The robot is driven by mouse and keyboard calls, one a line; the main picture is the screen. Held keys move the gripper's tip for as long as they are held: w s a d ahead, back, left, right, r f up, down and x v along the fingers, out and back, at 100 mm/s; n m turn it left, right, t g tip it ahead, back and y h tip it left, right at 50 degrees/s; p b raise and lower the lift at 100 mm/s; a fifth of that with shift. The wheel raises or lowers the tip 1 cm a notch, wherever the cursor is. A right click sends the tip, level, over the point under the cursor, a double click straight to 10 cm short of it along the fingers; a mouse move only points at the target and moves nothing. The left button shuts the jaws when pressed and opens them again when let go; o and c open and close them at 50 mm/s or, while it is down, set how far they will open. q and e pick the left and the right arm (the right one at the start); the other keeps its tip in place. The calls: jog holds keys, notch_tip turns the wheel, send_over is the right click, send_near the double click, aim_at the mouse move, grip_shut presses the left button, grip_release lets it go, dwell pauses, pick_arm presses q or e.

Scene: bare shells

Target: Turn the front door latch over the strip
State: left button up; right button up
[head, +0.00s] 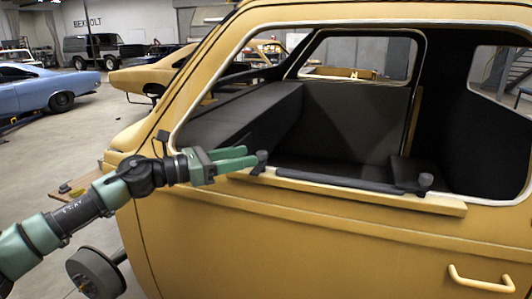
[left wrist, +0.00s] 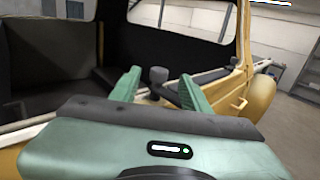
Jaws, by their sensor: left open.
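The front door latch (head: 261,161) is a small dark grey knob piece on the door sill, at the left end of a dark strip (head: 345,184). The strip lies along the sill below the window opening. My left gripper (head: 250,157) is open, with its green fingertips close to the front latch. In the left wrist view, the latch knob (left wrist: 158,75) shows between the two fingers (left wrist: 160,88), slightly beyond them. I cannot tell whether they touch it. Part of the latch is hidden by the fingers. My right gripper is not in view.
A second dark latch (head: 425,181) stands at the strip's right end. The pale yellow sill ledge (head: 400,200) juts out from the yellow door (head: 330,250). A door handle (head: 480,280) is at lower right. The window opening above the sill is clear.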

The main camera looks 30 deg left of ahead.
aim_at(262, 152)
pick_arm(q)
jog(key=p+x, duration=0.1)
jog(key=x, duration=0.2)
jog(key=shift+w+r+p, duration=0.1)
jog(key=shift+r+p, duration=0.1)
jog(key=shift+p, duration=0.15)
jog(key=shift+w+d+p, duration=0.25)
jog(key=shift+w+p, duration=0.4)
jog(key=shift+p, duration=0.3)
jog(key=shift+w+d+f, duration=0.25)
jog(key=shift+w+d, duration=0.2)
jog(key=shift+w, duration=0.05)
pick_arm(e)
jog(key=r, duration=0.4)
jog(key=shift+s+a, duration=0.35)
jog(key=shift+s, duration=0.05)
pick_arm(q)
grip_shut()
jog(key=shift+p, duration=0.35)
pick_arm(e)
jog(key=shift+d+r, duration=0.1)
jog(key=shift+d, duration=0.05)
